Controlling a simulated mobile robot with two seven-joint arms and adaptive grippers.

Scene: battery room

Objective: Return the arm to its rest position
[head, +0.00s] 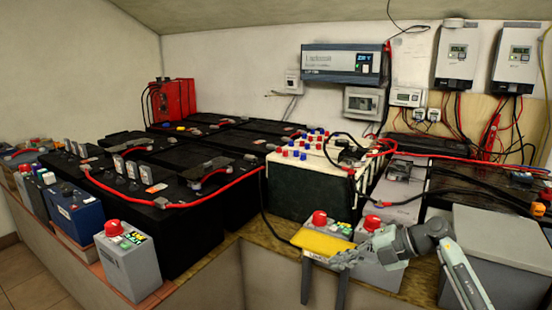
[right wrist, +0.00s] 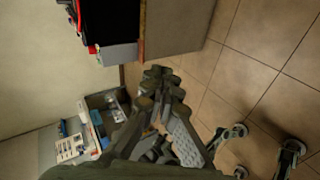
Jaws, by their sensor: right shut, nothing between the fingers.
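My right arm comes in at the lower right of the head view, over the front edge of the battery bench. In the right wrist view, the gripper's fingers (right wrist: 158,72) are together and empty, with tiled floor and the bench side beyond. My left gripper is not in view.
Black batteries (head: 140,182) with red cables fill the bench. A grey battery (head: 127,262) stands at its left front edge. A large grey box (head: 500,250) is at the right. An open box of items (right wrist: 105,108) and clear tiled floor (right wrist: 262,60) show in the wrist view.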

